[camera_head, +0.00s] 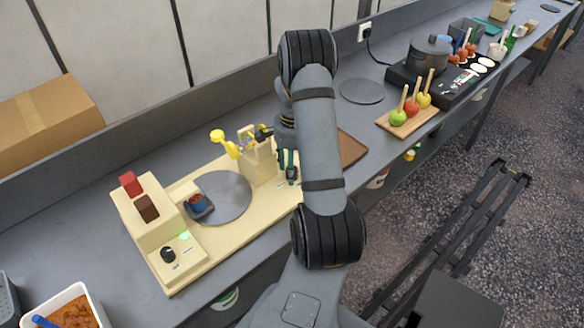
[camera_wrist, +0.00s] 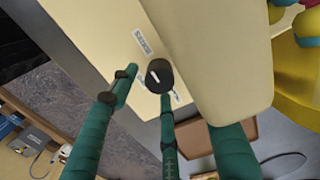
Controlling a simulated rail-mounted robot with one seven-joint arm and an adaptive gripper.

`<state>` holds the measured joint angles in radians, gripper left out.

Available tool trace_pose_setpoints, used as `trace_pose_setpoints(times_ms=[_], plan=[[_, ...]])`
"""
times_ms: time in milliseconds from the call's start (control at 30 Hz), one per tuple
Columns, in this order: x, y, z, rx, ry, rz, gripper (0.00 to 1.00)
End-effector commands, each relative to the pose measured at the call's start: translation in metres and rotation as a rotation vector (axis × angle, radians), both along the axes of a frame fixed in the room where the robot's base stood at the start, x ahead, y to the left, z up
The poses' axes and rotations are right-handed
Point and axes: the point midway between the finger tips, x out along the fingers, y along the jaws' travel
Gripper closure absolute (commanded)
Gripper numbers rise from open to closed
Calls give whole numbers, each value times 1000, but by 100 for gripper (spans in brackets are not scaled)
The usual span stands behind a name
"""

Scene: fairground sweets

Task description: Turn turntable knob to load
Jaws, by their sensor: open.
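A black round knob (camera_wrist: 160,76) with a white pointer mark sits on a cream panel in the wrist view, between two small printed labels too small to read. My gripper (camera_wrist: 146,86) is open, with teal fingers at the knob; one fingertip is beside it and another just below it. I cannot tell if they touch it. In the head view my gripper (camera_head: 288,164) is at the right end of the cream base (camera_head: 188,276), and this knob is hidden or unclear there. The grey turntable disc (camera_head: 228,190) carries a small dark cup (camera_head: 198,203) with blue and red contents.
A cream block (camera_head: 140,212) with red and brown pieces, a second black knob (camera_head: 168,255) and a green light (camera_head: 185,237) stands left. A cream holder (camera_head: 260,162) with a yellow scoop (camera_head: 222,142) is close to my gripper. A brown tray (camera_head: 352,150) lies right.

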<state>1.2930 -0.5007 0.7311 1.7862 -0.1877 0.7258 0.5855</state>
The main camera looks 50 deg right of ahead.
Motion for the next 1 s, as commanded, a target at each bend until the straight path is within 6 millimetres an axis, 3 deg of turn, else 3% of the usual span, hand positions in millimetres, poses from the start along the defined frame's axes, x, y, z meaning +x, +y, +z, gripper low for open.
trace_pose_setpoints(times_ms=[333,1000], plan=[[0,0,-4,0,-1,0,53],[1,0,-4,0,-1,1,92]])
